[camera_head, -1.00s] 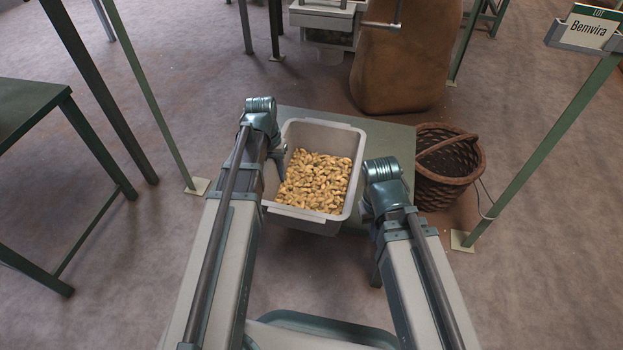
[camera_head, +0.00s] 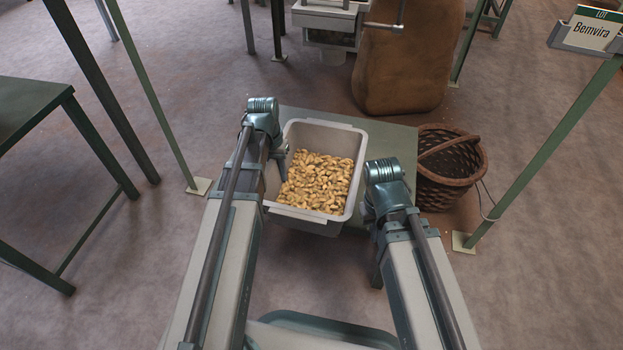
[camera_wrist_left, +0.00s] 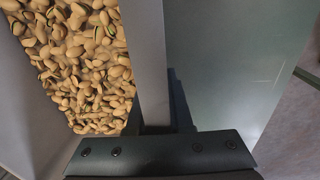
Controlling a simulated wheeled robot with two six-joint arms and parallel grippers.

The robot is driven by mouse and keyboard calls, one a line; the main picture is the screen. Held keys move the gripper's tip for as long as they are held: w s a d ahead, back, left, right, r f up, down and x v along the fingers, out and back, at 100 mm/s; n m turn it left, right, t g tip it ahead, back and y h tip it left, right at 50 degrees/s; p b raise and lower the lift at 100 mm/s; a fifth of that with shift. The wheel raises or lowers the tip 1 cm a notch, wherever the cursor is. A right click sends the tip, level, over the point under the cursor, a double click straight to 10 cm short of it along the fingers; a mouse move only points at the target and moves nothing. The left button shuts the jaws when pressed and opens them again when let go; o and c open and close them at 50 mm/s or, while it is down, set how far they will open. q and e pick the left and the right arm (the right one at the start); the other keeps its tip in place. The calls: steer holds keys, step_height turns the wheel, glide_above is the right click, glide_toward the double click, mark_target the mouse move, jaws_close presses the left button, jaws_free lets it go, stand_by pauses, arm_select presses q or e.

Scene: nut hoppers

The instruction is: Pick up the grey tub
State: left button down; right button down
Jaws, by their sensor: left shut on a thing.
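The grey tub (camera_head: 305,222) is full of pistachios and sits on a low green stand (camera_head: 393,138) in the middle of the head view. My left gripper (camera_head: 282,168) is at the tub's left wall, partly hidden by its own arm, and is shut on that wall. In the left wrist view the tub's wall (camera_wrist_left: 146,60) runs up from the dark gripper (camera_wrist_left: 155,150), with nuts on one side and the green stand top on the other. My right gripper (camera_head: 369,212) is by the tub's right side; its fingers are mostly hidden, and contact cannot be made out.
A wicker basket (camera_head: 452,180) stands right of the stand. A large brown sack (camera_head: 400,65) and a grey hopper (camera_head: 330,22) are behind. Green posts (camera_head: 550,150) stand at both sides, and a green table (camera_head: 30,110) is at the left. Open floor lies between.

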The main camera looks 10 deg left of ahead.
arm_select(q)
steer(key=shift+r, duration=0.1)
arm_select(e)
steer(key=shift+r, duration=0.1)
